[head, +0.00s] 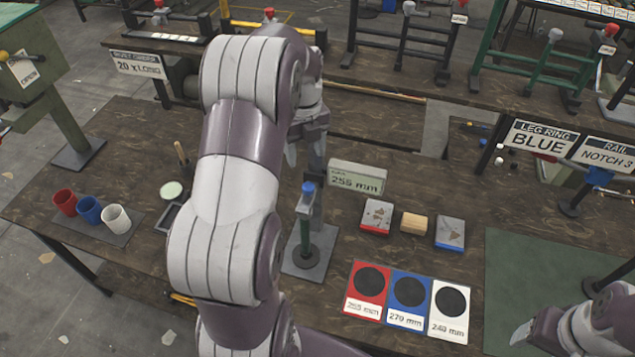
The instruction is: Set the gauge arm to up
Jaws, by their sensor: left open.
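A small gauge stand (302,247) with a grey base plate and dark post stands on the brown table, just right of my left forearm. A blue knob (308,187) sits on a pale piece near the top of its post; I cannot tell surely whether this is the gauge arm or how it is set. My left gripper (304,157) is open, fingers pointing down, behind and above the blue knob, apparently empty. My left arm hides part of the table behind it. My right gripper (522,334) shows only partly at the lower right, over the green mat.
A sign (357,178) reading about 255 mm stands behind the stand. Red, blue and white cards (408,289) and several small blocks (413,223) lie to its right. Red, blue and white cups (88,210) stand at left. A green mat (540,270) covers the right side.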

